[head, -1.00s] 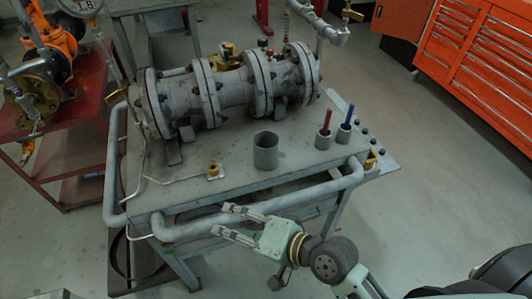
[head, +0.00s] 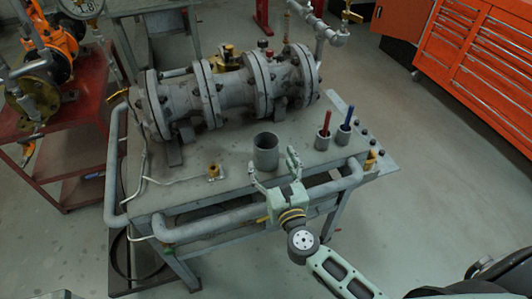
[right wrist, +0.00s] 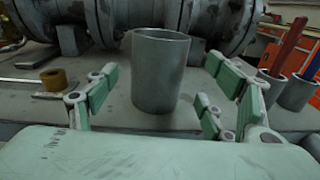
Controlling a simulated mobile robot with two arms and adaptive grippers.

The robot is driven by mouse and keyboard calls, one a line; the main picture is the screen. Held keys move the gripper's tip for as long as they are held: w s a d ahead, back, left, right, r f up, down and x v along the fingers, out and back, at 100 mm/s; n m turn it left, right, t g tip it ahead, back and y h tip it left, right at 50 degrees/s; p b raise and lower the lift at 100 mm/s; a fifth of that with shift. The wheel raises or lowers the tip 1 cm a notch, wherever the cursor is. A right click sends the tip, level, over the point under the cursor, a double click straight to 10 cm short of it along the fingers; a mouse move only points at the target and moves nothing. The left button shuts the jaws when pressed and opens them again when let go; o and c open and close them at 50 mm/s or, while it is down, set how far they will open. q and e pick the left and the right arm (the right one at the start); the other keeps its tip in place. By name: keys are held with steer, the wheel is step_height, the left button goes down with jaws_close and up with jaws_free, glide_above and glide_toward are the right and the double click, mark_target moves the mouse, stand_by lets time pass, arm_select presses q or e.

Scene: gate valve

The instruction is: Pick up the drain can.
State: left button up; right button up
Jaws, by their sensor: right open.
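The drain can (head: 266,151) is a plain grey open-topped cylinder standing upright near the front edge of the grey bench top. My right gripper (head: 272,170) is open just in front of it, with its fingers pointing towards it. In the right wrist view the can (right wrist: 160,72) stands between the spread fingers of my right gripper (right wrist: 160,95), with a gap on both sides. I cannot tell how far the fingertips reach past its near side. My left gripper is not in view.
Two small cups with a red marker (head: 324,135) and a blue marker (head: 345,128) stand right of the can. The flanged grey valve body (head: 230,90) lies behind it. A pipe rail (head: 200,228) runs along the front edge. A brass fitting (head: 213,171) sits at left.

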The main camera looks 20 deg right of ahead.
mark_target(270, 160)
steer(key=w+p, duration=0.1)
steer(key=w, duration=0.3)
steer(key=shift+w+r, duration=0.15)
steer(key=shift+w, duration=0.45)
steer(key=c, duration=1.4)
steer(key=shift+o, duration=0.2)
